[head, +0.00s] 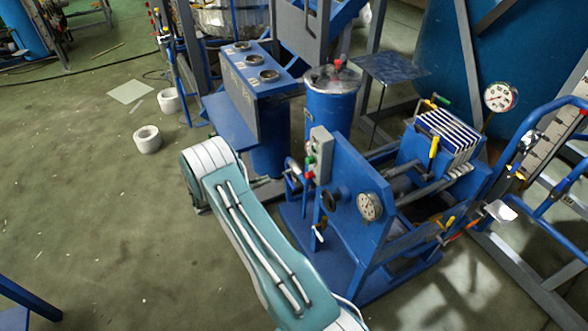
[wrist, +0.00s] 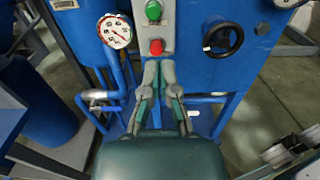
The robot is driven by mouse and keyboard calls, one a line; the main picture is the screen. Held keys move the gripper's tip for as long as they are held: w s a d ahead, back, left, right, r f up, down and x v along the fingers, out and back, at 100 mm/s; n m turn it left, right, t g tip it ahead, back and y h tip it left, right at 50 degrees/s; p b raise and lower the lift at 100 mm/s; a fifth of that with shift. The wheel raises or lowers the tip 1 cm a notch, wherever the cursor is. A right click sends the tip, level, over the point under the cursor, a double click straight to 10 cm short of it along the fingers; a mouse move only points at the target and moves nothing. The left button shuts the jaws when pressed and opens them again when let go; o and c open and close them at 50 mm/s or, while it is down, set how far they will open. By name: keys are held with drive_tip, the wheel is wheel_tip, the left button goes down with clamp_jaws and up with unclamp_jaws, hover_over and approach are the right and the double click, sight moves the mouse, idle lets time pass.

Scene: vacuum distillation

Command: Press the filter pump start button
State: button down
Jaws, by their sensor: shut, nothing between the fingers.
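The grey control box (head: 321,152) is fixed to the edge of the blue filter pump panel (head: 352,180). The box also shows in the wrist view (wrist: 169,28). It carries a green button (wrist: 153,11) above a red button (wrist: 157,47); which one is the start button is not labelled legibly. My gripper (wrist: 158,66) is shut and empty. Its fingertips are just below the red button in the wrist view, and I cannot tell whether they touch the box. In the head view my gripper is not clearly visible.
A pressure gauge (wrist: 116,31) is left of the box, and a black handwheel (wrist: 222,38) is right of it. Blue pipes (wrist: 105,95) run below. Open floor (head: 90,220) lies to the left.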

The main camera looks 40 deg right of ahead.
sight(308, 164)
drive_tip(key=x, duration=1.4)
drive_tip(key=shift+x, duration=0.95)
drive_tip(key=shift+r, duration=0.1)
drive_tip(key=v, duration=1.4)
drive_tip(key=shift+a, duration=0.25)
drive_tip(key=shift+w+a, duration=0.1)
drive_tip(key=shift+w, duration=0.05)
